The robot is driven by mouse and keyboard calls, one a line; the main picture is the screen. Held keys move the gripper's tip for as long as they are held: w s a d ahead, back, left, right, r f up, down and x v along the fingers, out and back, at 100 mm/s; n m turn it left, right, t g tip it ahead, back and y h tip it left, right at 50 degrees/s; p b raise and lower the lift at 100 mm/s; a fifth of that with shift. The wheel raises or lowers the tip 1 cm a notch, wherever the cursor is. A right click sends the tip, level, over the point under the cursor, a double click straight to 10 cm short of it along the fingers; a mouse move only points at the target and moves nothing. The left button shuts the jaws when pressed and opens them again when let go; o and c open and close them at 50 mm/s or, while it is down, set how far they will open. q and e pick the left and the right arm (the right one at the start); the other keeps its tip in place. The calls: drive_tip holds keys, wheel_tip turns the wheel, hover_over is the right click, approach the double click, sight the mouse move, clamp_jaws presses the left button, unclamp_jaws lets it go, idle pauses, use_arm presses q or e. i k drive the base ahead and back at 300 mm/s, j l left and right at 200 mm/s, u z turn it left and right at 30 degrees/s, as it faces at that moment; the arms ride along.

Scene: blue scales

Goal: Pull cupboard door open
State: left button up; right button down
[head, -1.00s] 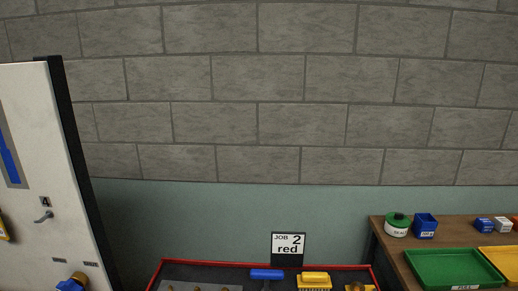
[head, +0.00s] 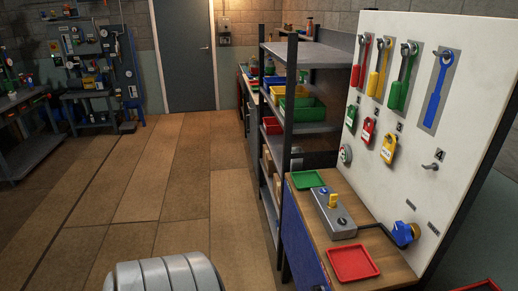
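A blue front (head: 298,238) shows below the wooden worktop (head: 387,248) at the centre right of the head view. It may be a cupboard front, but it is seen at a steep slant and partly cut off by the lower edge. I cannot make out a handle or whether a door there is open or shut. Neither of my grippers is in view. A grey ribbed rounded part at the bottom left may be one of my arm links.
The worktop holds a red tray (head: 352,262), a green tray (head: 307,179) and a grey box (head: 333,212). A white tool board (head: 405,110) stands behind it. Shelving (head: 322,104) stands beyond. The wooden floor (head: 140,195) at left is clear up to a grey door (head: 184,55).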

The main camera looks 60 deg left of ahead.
sight(306, 270)
drive_tip(key=u, duration=1.6)
drive_tip(key=k, duration=0.2)
drive_tip(key=i+j+u, duration=0.1)
drive_tip(key=j, duration=0.2)
